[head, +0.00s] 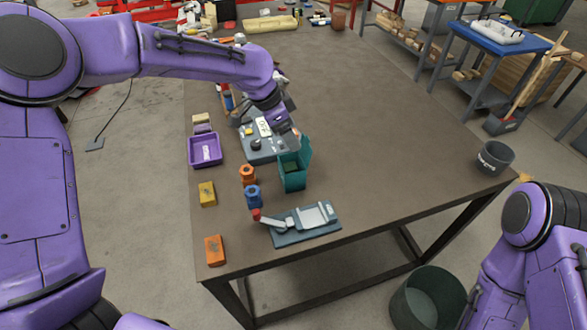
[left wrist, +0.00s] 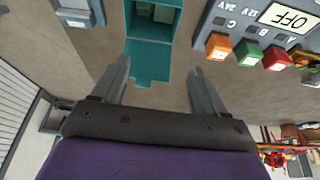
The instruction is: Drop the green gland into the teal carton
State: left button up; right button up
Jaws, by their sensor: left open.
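The teal carton (head: 294,178) stands open on the table in the head view, its lid raised at the back. It also shows at the top of the left wrist view (left wrist: 128,28), with pale green shapes inside. I cannot tell for sure whether one is the green gland, and no green gland shows loose on the table. My left gripper (head: 293,134) is beside the carton's raised lid. My right gripper is out of view.
An orange gland (head: 248,175) and a blue gland (head: 253,196) stand left of the carton. A grey panel (head: 257,153) lies behind it, a clamp-like fixture (head: 305,220) in front. A purple tray (head: 205,150) is at the left edge. The table's right side is mostly clear.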

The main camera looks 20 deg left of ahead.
pick_arm(q)
jog(key=v, duration=1.1)
jog(key=shift+b, duration=0.4)
jog(key=shift+s+d+f, duration=0.15)
